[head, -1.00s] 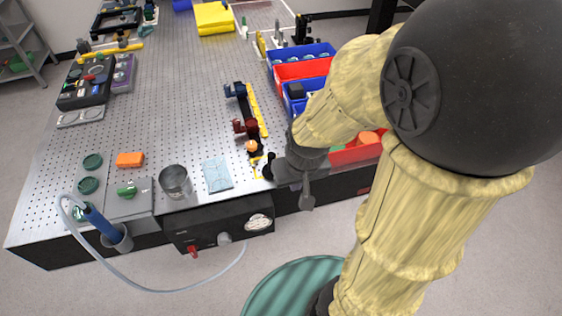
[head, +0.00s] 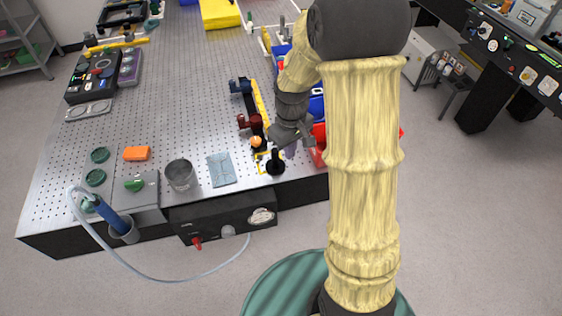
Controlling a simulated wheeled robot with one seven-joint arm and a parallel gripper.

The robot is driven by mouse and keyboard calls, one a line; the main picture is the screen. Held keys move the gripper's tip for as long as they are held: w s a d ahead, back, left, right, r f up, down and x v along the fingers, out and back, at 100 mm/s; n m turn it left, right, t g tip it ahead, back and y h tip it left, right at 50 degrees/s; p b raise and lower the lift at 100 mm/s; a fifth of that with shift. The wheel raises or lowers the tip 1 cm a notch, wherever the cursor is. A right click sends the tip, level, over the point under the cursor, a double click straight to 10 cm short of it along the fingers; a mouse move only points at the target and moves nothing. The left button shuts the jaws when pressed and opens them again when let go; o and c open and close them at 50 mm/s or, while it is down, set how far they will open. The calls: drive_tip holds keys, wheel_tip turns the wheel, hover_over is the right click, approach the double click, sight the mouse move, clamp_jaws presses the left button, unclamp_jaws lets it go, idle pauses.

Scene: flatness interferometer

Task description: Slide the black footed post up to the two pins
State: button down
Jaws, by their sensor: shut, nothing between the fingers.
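The black footed post (head: 275,163) stands upright on its round foot near the front edge of the perforated table. A yellow marking (head: 258,168) lies on the table just left of its foot. My gripper (head: 304,140) is shut and empty, just up and to the right of the post, and looks apart from it. I cannot make out the two pins at this size; an orange ball-like piece (head: 256,141) sits just behind the post, at the front end of the yellow rail.
A yellow rail (head: 261,104) with blue and dark red mounts runs back from there. Blue and red bins (head: 318,132) stand to the right, partly behind my arm. A light blue card (head: 221,169) and a metal cup (head: 180,174) are to the left. The table's middle is clear.

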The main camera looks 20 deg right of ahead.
sight(273, 155)
drive_tip(key=w+f+p, duration=0.1)
drive_tip(key=f, duration=0.2)
drive_tip(key=w+a+f+p, duration=0.1)
drive_tip(key=f, duration=0.2)
drive_tip(key=f+p, duration=0.1)
drive_tip(key=f, duration=0.2)
drive_tip(key=shift+w+a+f, duration=0.2)
drive_tip(key=shift+w+f, duration=0.2)
drive_tip(key=shift+w+a+f, duration=0.1)
drive_tip(key=shift+w, duration=0.25)
drive_tip(key=shift+w, duration=0.1)
drive_tip(key=shift+w+a, duration=0.15)
drive_tip(key=shift+w, duration=0.1)
drive_tip(key=w, duration=0.1)
drive_tip(key=w+a, duration=0.1)
drive_tip(key=w, duration=0.1)
drive_tip(key=shift+f, duration=0.1)
drive_tip(key=shift+a, duration=0.15)
